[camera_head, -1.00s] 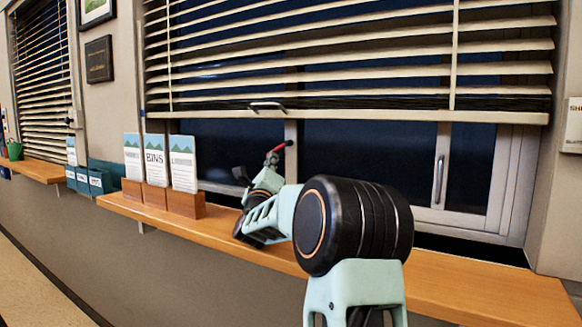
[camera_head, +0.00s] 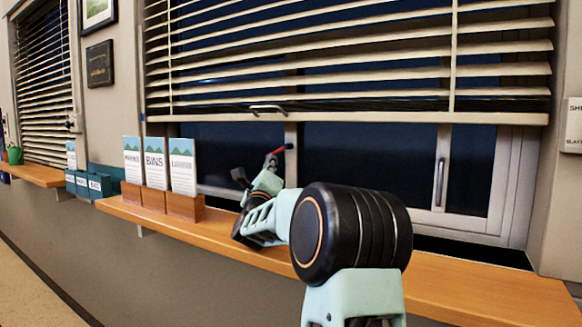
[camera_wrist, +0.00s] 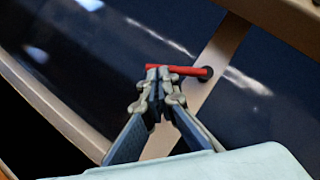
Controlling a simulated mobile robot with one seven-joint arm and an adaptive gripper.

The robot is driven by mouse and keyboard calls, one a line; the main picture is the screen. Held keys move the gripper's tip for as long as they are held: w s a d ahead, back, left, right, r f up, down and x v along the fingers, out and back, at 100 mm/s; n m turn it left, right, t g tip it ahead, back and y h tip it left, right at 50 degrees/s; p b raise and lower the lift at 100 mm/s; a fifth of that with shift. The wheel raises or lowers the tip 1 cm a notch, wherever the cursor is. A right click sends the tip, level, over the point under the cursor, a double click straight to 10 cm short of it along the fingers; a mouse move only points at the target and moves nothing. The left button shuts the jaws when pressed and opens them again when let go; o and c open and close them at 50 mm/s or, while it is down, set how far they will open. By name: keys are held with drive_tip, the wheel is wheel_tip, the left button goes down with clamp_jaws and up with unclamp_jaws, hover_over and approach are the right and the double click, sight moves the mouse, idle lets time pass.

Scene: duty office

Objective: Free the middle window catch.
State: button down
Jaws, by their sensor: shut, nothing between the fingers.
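The window catch with a red lever (camera_head: 278,150) sits on the upright bar (camera_head: 291,165) between the left and middle panes, just below the blind. In the wrist view the red lever (camera_wrist: 185,70) lies nearly level across the picture, with its dark pivot at its right end on the bar. My gripper (camera_head: 268,161) is at the lever's left, free end. In the wrist view my gripper (camera_wrist: 160,76) has its fingertips together and overlaps the lever's left part, with nothing held between them. I cannot tell whether the fingertips touch the lever.
A slatted blind (camera_head: 350,118) hangs just above the catch, with a handle (camera_head: 268,109) on its bottom rail. Leaflet holders (camera_head: 186,207) stand on the wooden sill (camera_head: 450,290) left of my arm. A grey handle (camera_head: 440,182) is on the right sash. The sill's right part is clear.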

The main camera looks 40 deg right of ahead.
drive_tip(key=v, duration=0.7)
drive_tip(key=shift+s, duration=0.2)
drive_tip(key=shift+a, duration=0.25)
idle(0.4)
